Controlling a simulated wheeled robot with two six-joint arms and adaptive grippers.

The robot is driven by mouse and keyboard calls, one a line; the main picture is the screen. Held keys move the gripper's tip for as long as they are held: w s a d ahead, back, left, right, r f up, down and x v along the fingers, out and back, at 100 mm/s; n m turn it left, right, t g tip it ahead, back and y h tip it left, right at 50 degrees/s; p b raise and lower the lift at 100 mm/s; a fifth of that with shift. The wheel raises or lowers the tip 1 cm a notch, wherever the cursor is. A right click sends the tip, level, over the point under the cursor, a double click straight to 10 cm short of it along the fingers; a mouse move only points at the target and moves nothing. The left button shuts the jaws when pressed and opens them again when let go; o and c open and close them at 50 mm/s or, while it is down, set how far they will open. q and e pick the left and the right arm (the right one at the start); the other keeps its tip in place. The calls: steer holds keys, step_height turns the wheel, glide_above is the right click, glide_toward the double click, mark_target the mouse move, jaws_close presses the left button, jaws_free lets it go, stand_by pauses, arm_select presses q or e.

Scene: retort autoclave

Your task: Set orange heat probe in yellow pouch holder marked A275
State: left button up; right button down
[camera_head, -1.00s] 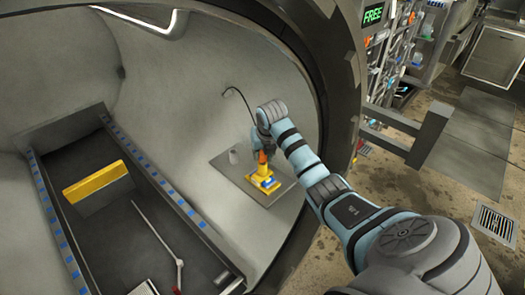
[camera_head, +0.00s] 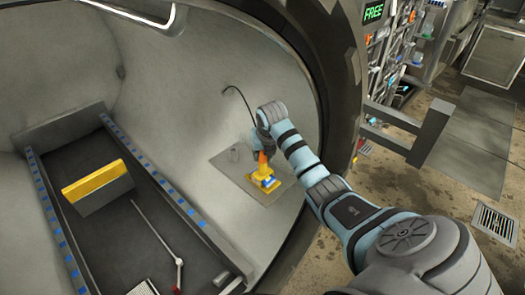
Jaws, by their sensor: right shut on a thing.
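The orange heat probe (camera_head: 262,157) is upright, with its lower end at the yellow pouch holder (camera_head: 264,178). The holder stands on a grey plate (camera_head: 270,199) inside the round chamber and has a blue patch on its front. My right gripper (camera_head: 261,148) is shut on the top of the probe, directly above the holder. The fingers are small and partly hidden by the wrist. I cannot tell how deep the probe sits. The mark A275 is too small to read. My left gripper is not in view.
A thin dark cable (camera_head: 237,90) curves up behind my wrist. A dark trough (camera_head: 120,230) with a yellow-topped block (camera_head: 96,183) lies to the left. The chamber's dark rim (camera_head: 340,110) is close to my right arm.

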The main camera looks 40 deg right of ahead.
steer(key=c, duration=1.3)
jaws_free()
